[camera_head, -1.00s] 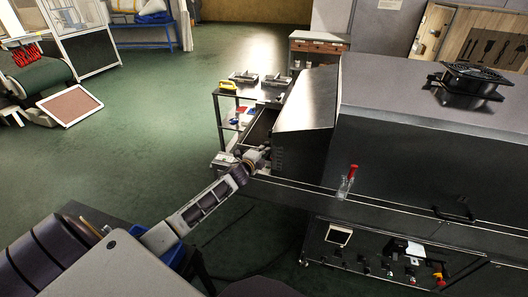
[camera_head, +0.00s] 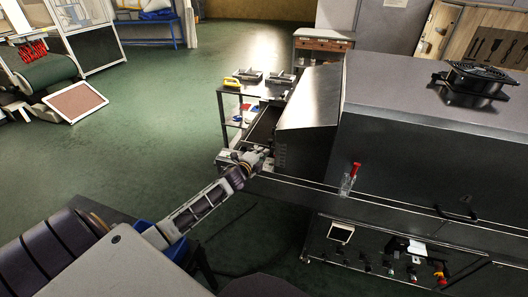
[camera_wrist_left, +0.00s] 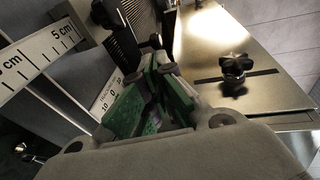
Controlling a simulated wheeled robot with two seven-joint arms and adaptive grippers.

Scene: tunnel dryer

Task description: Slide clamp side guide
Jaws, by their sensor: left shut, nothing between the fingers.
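My left gripper (camera_head: 263,153) is at the near left end of the dark dryer, by its infeed opening. In the left wrist view its green-padded fingers (camera_wrist_left: 155,72) are shut and empty. A black clamp knob (camera_wrist_left: 235,70) stands in a dark slot of a shiny metal plate (camera_wrist_left: 275,100), right of the fingers and apart from them. A white centimetre scale (camera_wrist_left: 40,58) lies to the left. A smaller scale (camera_wrist_left: 107,98) is close beside the fingers. I cannot clearly tell the side guide from the other metal parts. My right gripper is out of view.
The dryer housing (camera_head: 410,130) fills the right side, with a red-topped clear part (camera_head: 350,178) on its near ledge. A cart (camera_head: 245,97) with a yellow item (camera_head: 232,82) stands beyond the gripper. Open green floor (camera_head: 150,130) lies to the left.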

